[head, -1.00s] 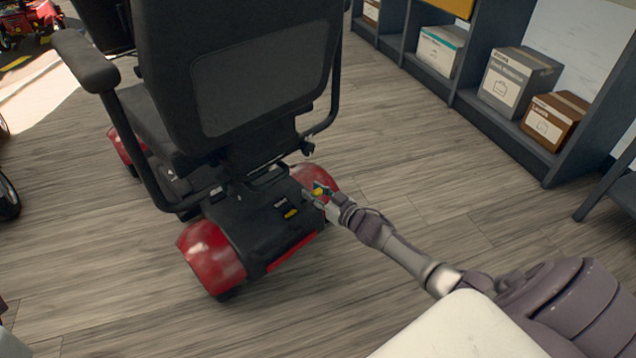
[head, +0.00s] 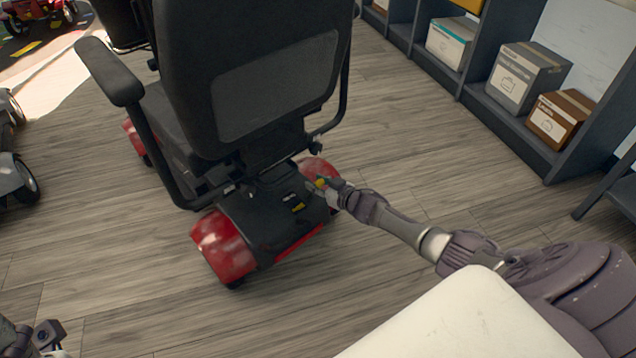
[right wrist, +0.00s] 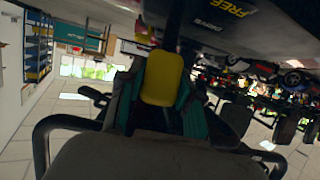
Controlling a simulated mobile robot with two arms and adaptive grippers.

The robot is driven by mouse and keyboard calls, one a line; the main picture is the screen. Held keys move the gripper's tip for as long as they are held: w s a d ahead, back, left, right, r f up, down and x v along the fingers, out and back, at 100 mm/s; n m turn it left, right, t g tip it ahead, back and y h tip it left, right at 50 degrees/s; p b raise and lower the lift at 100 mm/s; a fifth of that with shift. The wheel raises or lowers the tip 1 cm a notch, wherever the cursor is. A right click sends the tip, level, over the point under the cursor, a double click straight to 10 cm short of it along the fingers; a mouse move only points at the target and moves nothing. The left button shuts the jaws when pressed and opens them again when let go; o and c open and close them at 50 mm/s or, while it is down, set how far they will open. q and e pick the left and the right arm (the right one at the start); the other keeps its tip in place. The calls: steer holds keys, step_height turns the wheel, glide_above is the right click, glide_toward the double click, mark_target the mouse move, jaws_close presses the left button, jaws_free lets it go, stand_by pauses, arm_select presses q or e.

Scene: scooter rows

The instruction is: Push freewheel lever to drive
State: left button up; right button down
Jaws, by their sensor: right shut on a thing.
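The scooter (head: 268,222) has a black seat and a red and black rear end, and its back is towards me. The yellow freewheel lever (head: 320,183) is at the right of its rear cover. My right gripper (head: 329,188) is shut on the lever. In the right wrist view the yellow lever (right wrist: 165,78) sits between the green finger pads, and a label reading DRIVE and FREE (right wrist: 222,10) shows upside down above. Part of my left arm, seemingly its gripper (head: 48,335), shows at the bottom left; its jaws are unclear.
A grey shelf (head: 520,133) with boxes (head: 527,78) stands at the right. Another scooter (head: 12,165) is cut off at the left edge. The wooden floor (head: 400,130) between the scooter and the shelf is clear.

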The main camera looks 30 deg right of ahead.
steer(key=shift+d, duration=0.1)
steer(key=c, duration=0.8)
jaws_free()
steer(key=shift+w, duration=0.1)
steer(key=shift+o, duration=0.2)
steer(key=v, duration=1.2)
